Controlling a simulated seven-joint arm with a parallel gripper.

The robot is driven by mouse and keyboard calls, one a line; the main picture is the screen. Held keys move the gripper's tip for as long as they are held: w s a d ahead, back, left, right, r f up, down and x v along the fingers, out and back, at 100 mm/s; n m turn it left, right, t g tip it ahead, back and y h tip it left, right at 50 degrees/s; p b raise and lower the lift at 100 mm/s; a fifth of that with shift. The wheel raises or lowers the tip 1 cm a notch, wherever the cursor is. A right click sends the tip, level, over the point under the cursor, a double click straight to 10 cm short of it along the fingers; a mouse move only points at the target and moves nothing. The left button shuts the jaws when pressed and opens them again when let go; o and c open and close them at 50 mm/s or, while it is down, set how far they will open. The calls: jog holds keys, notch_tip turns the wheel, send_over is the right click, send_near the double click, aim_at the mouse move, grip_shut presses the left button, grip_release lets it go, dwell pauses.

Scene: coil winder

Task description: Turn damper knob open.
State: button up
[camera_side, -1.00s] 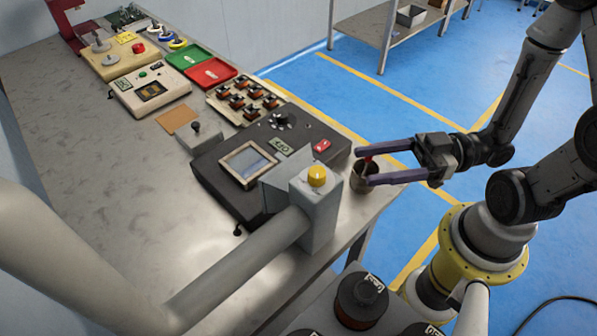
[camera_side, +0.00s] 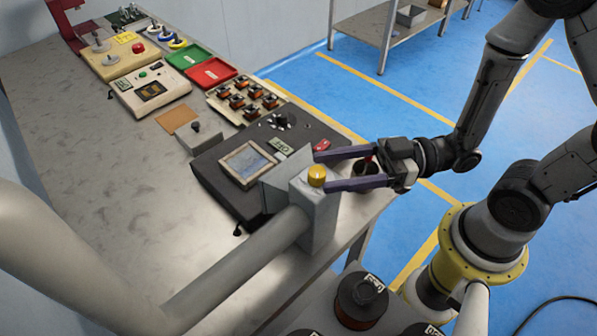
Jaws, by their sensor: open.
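The far fingertip lies over the edge of the black console in the picture.
The black console (camera_side: 208,183) with a screen stands left of the housing. A dark cup (camera_side: 366,168) is partly hidden behind my gripper. A tray of small coils (camera_side: 243,100) and red and green trays lie farther back. Wire spools (camera_side: 361,299) stand in front.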

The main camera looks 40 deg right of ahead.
aim_at(308, 175)
jog(key=shift+x, duration=3.05)
grip_shut()
